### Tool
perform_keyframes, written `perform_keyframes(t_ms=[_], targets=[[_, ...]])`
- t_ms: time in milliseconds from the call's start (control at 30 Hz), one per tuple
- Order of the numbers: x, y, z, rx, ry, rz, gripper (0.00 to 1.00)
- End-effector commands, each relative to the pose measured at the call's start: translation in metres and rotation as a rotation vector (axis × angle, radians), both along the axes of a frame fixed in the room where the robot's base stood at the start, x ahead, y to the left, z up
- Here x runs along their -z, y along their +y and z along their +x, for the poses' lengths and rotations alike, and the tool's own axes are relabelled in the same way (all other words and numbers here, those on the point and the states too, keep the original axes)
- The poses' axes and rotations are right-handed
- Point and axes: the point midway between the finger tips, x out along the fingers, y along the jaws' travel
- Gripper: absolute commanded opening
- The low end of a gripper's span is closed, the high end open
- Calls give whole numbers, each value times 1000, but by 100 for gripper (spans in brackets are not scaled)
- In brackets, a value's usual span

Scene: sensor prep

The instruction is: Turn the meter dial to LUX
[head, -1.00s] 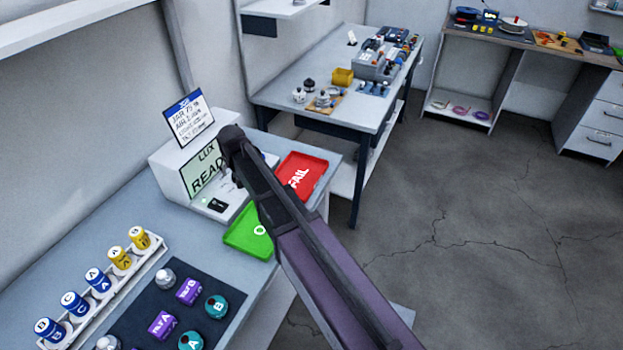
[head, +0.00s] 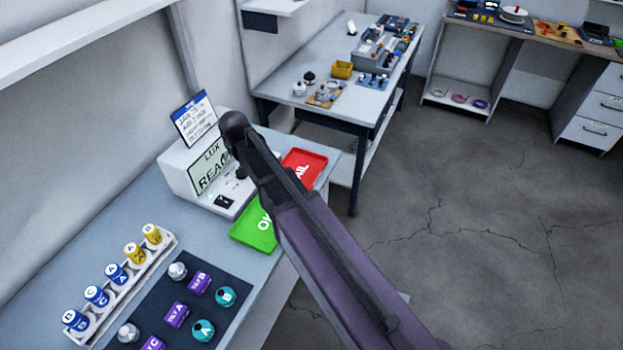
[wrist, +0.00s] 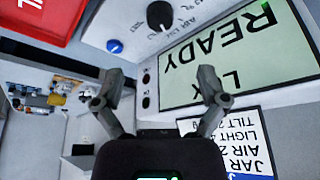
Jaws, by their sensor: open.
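The meter is a pale box (head: 178,178) with a light green screen (head: 209,166) reading LUX and READY; part of the text is covered by my arm in the head view. In the wrist view the screen (wrist: 236,52) appears upside down, with a finger across its LUX line. A black round dial (wrist: 160,14) with small lettering around it sits at the top of the wrist view, with a blue knob (wrist: 114,46) to its left. My gripper (wrist: 162,78) is open and empty, its fingertips apart from the dial. In the head view my arm hides the gripper.
A green OK tray (head: 254,236) and a red FAIL tray (head: 303,166) lie beside the meter. A sign card (head: 194,119) stands behind its screen. A rack of labelled jars (head: 165,240) and a dark mat (head: 238,268) with jars are nearer.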

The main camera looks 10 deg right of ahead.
Motion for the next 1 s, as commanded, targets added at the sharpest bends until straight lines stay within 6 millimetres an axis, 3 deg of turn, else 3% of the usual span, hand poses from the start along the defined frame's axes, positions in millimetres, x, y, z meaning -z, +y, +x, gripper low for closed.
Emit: perform_keyframes(t_ms=[167,1000], targets=[[-20,-1,-7,0,0,0,92],[-7,-102,-73,70,145,-34,92]])
